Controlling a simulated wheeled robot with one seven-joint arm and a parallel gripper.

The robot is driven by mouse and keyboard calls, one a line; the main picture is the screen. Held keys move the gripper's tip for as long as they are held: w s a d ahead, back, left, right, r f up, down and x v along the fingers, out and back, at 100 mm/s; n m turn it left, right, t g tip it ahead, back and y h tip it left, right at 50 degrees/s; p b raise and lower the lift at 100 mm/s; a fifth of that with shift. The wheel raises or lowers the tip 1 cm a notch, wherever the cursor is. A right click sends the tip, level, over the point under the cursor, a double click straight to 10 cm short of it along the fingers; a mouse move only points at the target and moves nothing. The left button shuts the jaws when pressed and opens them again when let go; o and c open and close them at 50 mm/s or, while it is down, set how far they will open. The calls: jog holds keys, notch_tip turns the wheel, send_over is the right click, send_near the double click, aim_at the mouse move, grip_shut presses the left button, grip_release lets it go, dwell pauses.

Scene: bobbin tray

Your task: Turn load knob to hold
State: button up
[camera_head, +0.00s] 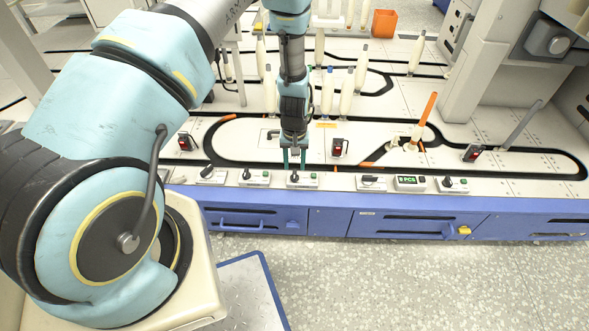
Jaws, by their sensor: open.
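Several small control boxes with black knobs line the front edge of the white machine top. My gripper (294,163) points down, with its two teal fingers apart and nothing seen between them. It is right above or just behind the knob box (304,183) near the middle of the row. Whether the fingers touch its black knob (294,177) I cannot tell. Other knob boxes stand to the left (256,180), farther left (212,177), to the right (371,183) and farther right (454,185). Their labels are too small to read, so I cannot tell which is the load knob.
A display box (410,183) with green digits stands in the row. White bobbins (347,92) stand on the machine top behind my gripper. An orange stick (427,110) leans at the right.

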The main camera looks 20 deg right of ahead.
aim_at(294, 174)
notch_tip(294, 174, up, 7)
jog(key=shift+f, duration=0.15)
dwell(0.4)
